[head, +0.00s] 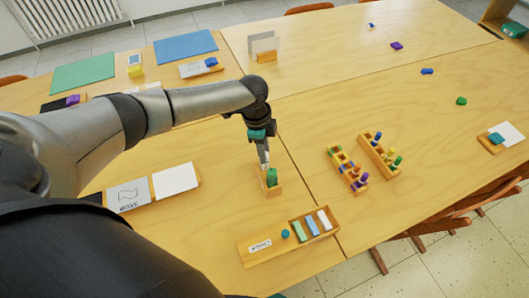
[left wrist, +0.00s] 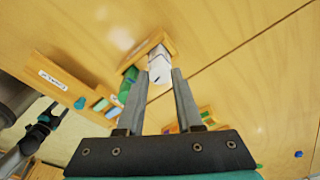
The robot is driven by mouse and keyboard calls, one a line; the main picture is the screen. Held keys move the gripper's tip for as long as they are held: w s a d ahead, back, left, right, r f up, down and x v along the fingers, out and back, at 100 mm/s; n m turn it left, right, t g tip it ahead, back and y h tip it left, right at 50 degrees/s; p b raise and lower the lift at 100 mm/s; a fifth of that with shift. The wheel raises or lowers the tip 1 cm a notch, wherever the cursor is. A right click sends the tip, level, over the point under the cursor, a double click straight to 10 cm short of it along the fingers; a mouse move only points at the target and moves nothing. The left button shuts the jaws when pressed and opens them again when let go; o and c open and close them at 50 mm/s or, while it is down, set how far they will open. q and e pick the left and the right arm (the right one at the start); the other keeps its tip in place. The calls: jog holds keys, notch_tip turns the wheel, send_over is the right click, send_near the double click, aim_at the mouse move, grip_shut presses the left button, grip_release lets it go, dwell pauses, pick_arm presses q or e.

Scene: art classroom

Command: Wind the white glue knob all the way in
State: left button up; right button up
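In the head view, my left gripper (head: 264,160) points down at a small wooden holder (head: 268,192) with a green piece (head: 271,177) in it. In the left wrist view, the left gripper's two fingers (left wrist: 161,74) stand apart, with a white block-like piece (left wrist: 159,66) between or just beyond their tips. Whether they press on it is not clear. The green piece (left wrist: 128,82) sits beside the white one in the holder. I cannot make out the white knob on its own. My right gripper (left wrist: 52,116) appears small at the left of the left wrist view; its fingers are unclear.
A labelled wooden tray (head: 262,253) with coloured blocks lies in front. Two wooden racks of coloured pegs (head: 350,172) (head: 379,155) stand to the right. Word cards (head: 128,195) lie to the left.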

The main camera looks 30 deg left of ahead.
pick_arm(q)
jog(key=c, duration=0.3)
jog(key=shift+c, duration=0.2)
jog(key=shift+n+p, duration=1.3)
jog(key=shift+n, duration=0.1)
jog(key=shift+n+t+p, duration=0.3)
jog(key=shift+n+p, duration=1.05)
jog(key=shift+n, duration=0.35)
jog(key=shift+n+y+p, duration=0.5)
jog(key=shift+n+p, duration=1.2)
jog(key=shift+n, duration=0.9)
jog(key=o, duration=1.4)
